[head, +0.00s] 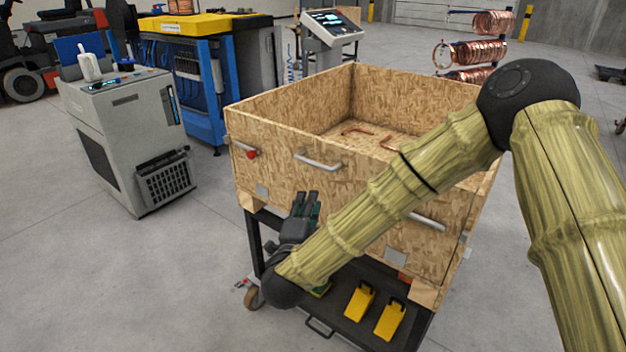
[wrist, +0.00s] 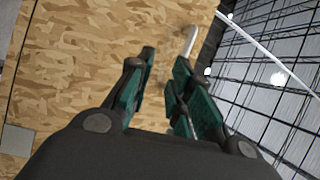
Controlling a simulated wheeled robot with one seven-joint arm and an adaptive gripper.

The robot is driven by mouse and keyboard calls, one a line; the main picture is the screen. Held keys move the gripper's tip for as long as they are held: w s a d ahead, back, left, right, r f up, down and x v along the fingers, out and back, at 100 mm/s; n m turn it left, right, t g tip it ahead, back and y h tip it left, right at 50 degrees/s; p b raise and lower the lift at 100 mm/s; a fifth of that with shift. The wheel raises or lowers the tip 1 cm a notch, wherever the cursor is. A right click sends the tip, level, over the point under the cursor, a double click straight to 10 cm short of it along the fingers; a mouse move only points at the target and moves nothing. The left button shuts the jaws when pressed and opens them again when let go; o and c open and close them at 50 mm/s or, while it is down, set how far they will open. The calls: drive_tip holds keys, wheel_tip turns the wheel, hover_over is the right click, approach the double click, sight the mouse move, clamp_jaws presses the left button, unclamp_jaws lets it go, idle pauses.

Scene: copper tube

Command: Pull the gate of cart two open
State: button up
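The cart is a chipboard box on a dark wheeled frame; its front gate (head: 270,170) stands upright in line with the side walls. The gate carries a left metal handle (head: 318,162) and a right handle (head: 428,222), the latter partly behind my arm. A red knob (head: 251,154) sits at the gate's left end. My gripper (head: 308,196) is in front of the gate, below the left handle, fingers pointing up. In the wrist view my gripper (wrist: 165,60) shows a gap between its green-padded fingers, with nothing in it. A pale handle (wrist: 190,42) shows just beyond the fingertips, apart from them.
Bent copper tubes (head: 358,131) lie inside the box. Yellow wedges (head: 359,302) rest on the cart's lower shelf. A grey machine (head: 125,140) stands left of the cart; copper coils (head: 475,52) hang behind. The floor at front left (head: 110,280) is clear.

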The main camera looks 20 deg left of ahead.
sight(312, 165)
drive_tip(key=w+r, duration=0.1)
drive_tip(key=w, duration=0.2)
drive_tip(key=w+a+r+m+p, duration=0.1)
drive_tip(key=w+r, duration=0.1)
drive_tip(key=w, duration=0.2)
drive_tip(key=w+a+r+m+t+h, duration=0.1)
drive_tip(key=w+r, duration=0.1)
drive_tip(key=w, duration=0.1)
drive_tip(key=shift+w+r, duration=0.15)
drive_tip(key=shift+w, duration=0.05)
drive_tip(key=shift+c, duration=0.3)
clamp_jaws()
